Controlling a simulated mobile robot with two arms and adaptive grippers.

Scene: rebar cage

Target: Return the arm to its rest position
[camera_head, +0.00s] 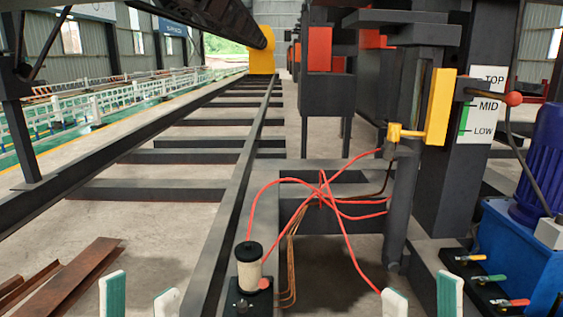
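My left gripper (139,298) shows at the bottom left edge, with two pale fingertips, green on one side, pointing up. The tips stand apart with only floor between them, so it is open and empty. My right gripper (422,298) shows at the bottom edge right of the middle. Its two similar fingertips are also apart, with nothing held between them. Both arms are hidden below the picture edge, so their pose cannot be told.
A cream cylinder (249,272) with red hoses (330,200) stands on the dark frame between the grippers. Rusty steel bars (75,275) lie at the left. A blue tank (520,262) with lever valves (490,279) stands right.

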